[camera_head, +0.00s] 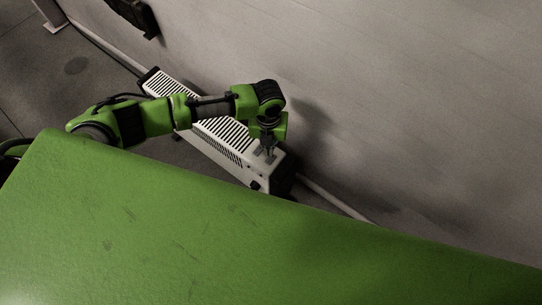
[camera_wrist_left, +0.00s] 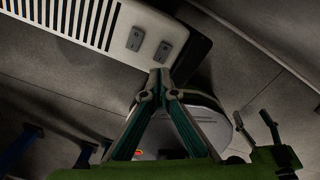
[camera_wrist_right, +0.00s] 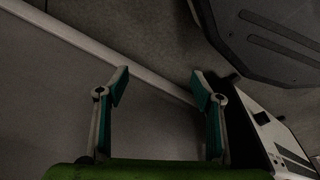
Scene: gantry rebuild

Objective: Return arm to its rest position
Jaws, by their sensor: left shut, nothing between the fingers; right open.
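My left arm (camera_head: 150,117) is green and black and reaches in from the left in the head view, stretched out over a white slatted heater-like unit. My left gripper (camera_head: 268,152) points down at the right end of that unit. In the left wrist view my left gripper (camera_wrist_left: 160,78) has its fingertips together with nothing between them, close to the unit's end. Whether it touches the unit I cannot tell. My right gripper (camera_wrist_right: 160,84) shows only in the right wrist view, open and empty, with its two fingers wide apart.
The white slatted unit (camera_head: 213,148) stands on the floor along a pale wall (camera_head: 400,110). A pipe or skirting (camera_head: 335,203) runs along the wall's foot. It also shows in the right wrist view (camera_wrist_right: 100,50). A dark fixture (camera_head: 135,14) is at the top left.

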